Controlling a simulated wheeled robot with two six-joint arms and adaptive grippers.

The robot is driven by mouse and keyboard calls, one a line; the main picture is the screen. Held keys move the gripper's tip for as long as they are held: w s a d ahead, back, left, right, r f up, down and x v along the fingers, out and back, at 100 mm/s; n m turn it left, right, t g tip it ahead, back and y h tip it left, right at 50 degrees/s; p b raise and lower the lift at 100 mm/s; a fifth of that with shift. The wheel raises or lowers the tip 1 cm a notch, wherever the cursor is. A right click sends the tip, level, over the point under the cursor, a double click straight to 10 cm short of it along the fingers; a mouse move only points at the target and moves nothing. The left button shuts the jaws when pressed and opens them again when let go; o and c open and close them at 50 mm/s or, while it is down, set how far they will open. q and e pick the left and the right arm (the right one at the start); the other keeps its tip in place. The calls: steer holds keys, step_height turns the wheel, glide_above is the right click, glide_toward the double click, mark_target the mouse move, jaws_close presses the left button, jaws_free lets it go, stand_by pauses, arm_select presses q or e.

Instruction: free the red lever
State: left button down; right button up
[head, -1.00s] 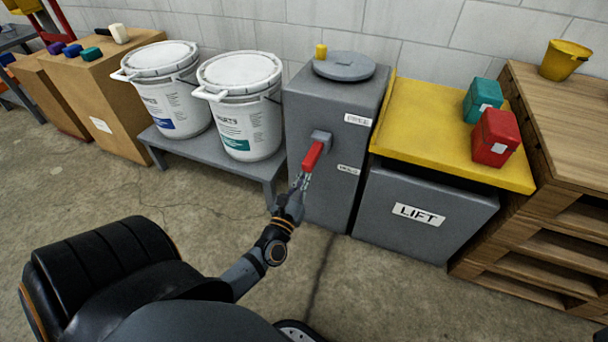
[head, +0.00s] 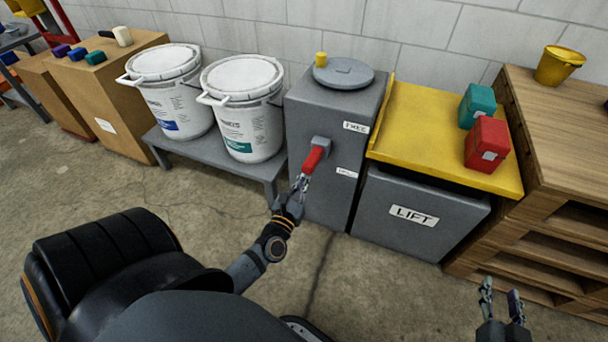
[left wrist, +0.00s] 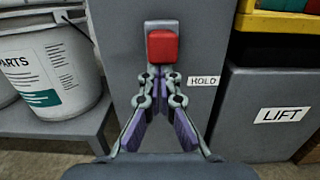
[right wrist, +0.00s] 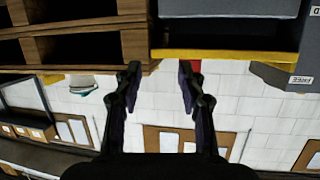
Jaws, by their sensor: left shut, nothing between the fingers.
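The red lever (head: 313,159) sticks out from a bracket on the front of a grey cabinet (head: 325,200). It slants downward, beside the lower label, which reads HOLD (left wrist: 205,81) in the left wrist view. The upper label reads FREE (head: 356,127). My left gripper (head: 301,183) is shut and empty, its tips just below the lever's end. In the left wrist view the lever's red end (left wrist: 162,47) shows just beyond the fingertips (left wrist: 160,76); whether they touch is unclear. My right gripper (head: 501,292) is open and empty at the lower right, away from the lever.
Two white buckets (head: 240,110) stand on a low grey bench left of the cabinet. A grey LIFT bin (head: 415,215) with a yellow top (head: 405,135) stands right of it. Red (head: 487,143) and teal (head: 477,105) boxes sit there. Wooden shelving (head: 550,235) is at right.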

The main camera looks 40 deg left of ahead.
mark_target(306, 167)
steer(key=s+a+f+g+p, duration=0.1)
steer(key=s+f+g+p, duration=0.2)
steer(key=s+f+g, duration=0.95)
arm_select(q)
steer(key=shift+r+g+p, duration=1)
steer(key=shift+r+p, duration=0.25)
steer(key=shift+p, duration=0.65)
steer(key=shift+r+p, duration=0.45)
steer(key=shift+p, duration=0.7)
arm_select(e)
steer(key=shift+s+d+r, duration=1.2)
steer(key=shift+s+r, duration=0.85)
steer(key=shift+r, duration=0.35)
arm_select(q)
steer(key=shift+w+r+p, duration=0.1)
steer(key=shift+r+p, duration=0.3)
steer(key=shift+p, duration=0.45)
steer(key=shift+w+r, duration=0.1)
arm_select(e)
step_height(306, 167, down, 7)
steer(key=d+h, duration=0.1)
steer(key=shift+w+d+g, duration=0.25)
steer(key=shift+w+g, duration=0.05)
steer(key=shift+g, duration=0.15)
arm_select(q)
steer(key=shift+r, duration=0.1)
arm_select(e)
steer(key=shift+f, duration=0.1)
